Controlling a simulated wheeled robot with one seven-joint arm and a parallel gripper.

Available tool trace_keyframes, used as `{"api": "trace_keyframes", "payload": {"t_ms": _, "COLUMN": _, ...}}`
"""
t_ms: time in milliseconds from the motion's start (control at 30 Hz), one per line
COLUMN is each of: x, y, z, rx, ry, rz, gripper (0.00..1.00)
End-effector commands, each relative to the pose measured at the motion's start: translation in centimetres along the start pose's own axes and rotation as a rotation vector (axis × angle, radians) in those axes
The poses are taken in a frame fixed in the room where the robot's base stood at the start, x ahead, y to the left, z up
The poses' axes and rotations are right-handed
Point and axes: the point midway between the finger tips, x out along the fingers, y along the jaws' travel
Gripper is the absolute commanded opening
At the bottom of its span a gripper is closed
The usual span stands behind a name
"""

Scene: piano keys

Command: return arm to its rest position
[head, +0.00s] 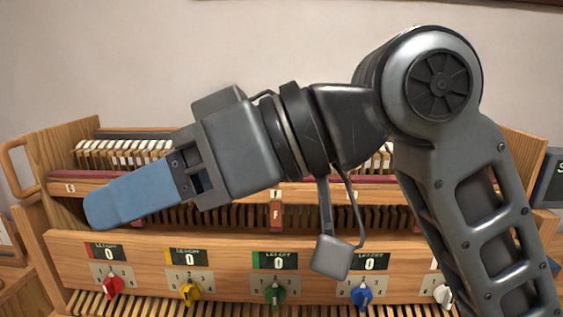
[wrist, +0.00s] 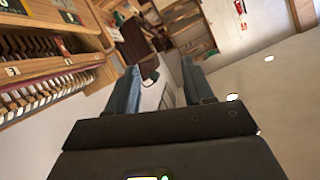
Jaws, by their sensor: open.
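My gripper (head: 105,212) is at the left in the head view, raised in front of the wooden piano-key cabinet (head: 150,245). Its blue finger points left and slightly down; the other finger is hidden behind it. My arm reaches in from the right and bends at a high joint. In the wrist view my gripper (wrist: 160,78) shows two blue fingers set apart with nothing between them. The cabinet (wrist: 75,68) lies to the left of the fingers there, not touching them.
The cabinet front carries several coloured knobs, among them a red one (head: 112,287) and a green one (head: 274,291), below small displays reading 0. Rows of keys (head: 120,150) lie behind. A dark screen (head: 551,180) stands at the right edge. Open wall space is above.

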Motion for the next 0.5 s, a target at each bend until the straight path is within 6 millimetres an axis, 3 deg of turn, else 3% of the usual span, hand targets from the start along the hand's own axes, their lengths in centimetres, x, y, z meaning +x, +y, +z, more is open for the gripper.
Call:
{"api": "trace_keyframes", "payload": {"t_ms": 267, "x": 0.4, "y": 3.4, "z": 1.4, "rx": 0.182, "ry": 0.368, "rz": 0.065, "gripper": 0.52}}
{"api": "trace_keyframes", "payload": {"t_ms": 500, "x": -0.6, "y": 6.8, "z": 5.4, "rx": 0.338, "ry": 0.621, "rz": 0.205, "gripper": 0.52}}
